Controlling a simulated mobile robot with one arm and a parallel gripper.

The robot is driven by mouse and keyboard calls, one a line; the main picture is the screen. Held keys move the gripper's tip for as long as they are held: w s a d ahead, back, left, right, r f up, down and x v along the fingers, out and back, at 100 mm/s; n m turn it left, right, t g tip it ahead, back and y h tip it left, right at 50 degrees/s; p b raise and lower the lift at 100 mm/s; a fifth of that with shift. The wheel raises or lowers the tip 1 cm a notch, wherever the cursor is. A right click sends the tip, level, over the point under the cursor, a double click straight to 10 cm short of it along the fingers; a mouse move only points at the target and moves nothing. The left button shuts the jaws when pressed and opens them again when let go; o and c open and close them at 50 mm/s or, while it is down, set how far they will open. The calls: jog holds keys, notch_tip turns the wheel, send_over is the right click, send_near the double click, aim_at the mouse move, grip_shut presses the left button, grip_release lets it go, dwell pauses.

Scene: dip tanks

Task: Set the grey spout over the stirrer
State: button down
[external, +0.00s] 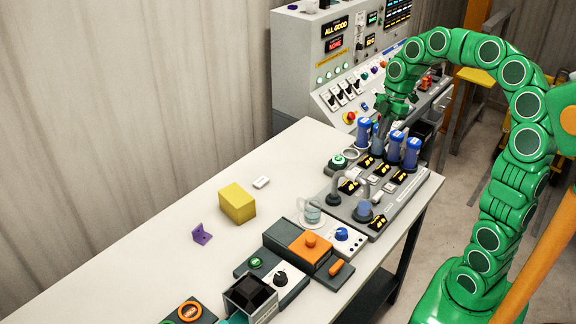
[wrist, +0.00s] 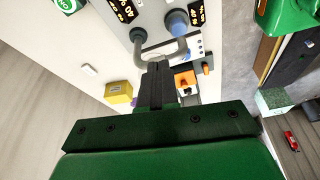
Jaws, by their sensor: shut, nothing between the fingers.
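The grey spout (external: 349,182) is a curved pipe at the near end of the tank panel. It arches from a dark round base toward a blue-topped cup. It also shows in the wrist view (wrist: 163,48), just beyond my fingertips. What looks like the stirrer (external: 347,239) is a low white-topped unit with a blue knob, next to a clear beaker (external: 311,214). In the wrist view my fingers hide much of that area. My gripper (external: 380,124) is above the far part of the panel, near the blue tubes. Its fingers (wrist: 157,68) are shut and empty.
Several blue tubes (external: 393,147) stand upright on the panel. An orange-topped box (external: 306,250) sits beside the stirrer. A yellow block (external: 237,203), a purple bracket (external: 202,235) and a small white piece (external: 261,182) lie on the table. The table's left side is mostly clear.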

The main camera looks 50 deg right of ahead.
aim_at(358, 178)
jog(key=shift+f, duration=0.1)
jog(key=w+a+f, duration=0.1)
jog(key=a+f, duration=0.5)
jog(key=f, duration=0.4)
jog(key=shift+w+a, duration=0.15)
jog(key=shift+a, duration=0.25)
jog(key=shift+a, duration=0.1)
jog(key=a+m, duration=0.2)
jog(key=a+m+t, duration=0.1)
jog(key=m, duration=0.1)
jog(key=shift+s+h, duration=0.3)
jog(key=shift+s, duration=0.1)
jog(key=w+a+m+t+h, duration=0.1)
jog(key=w+a+m+h, duration=0.2)
jog(key=m, duration=1)
jog(key=w+a, duration=0.2)
jog(key=a, duration=0.3)
jog(key=shift+w+a+t, duration=0.15)
jog(key=shift+w+t, duration=0.2)
jog(key=shift+t, duration=0.05)
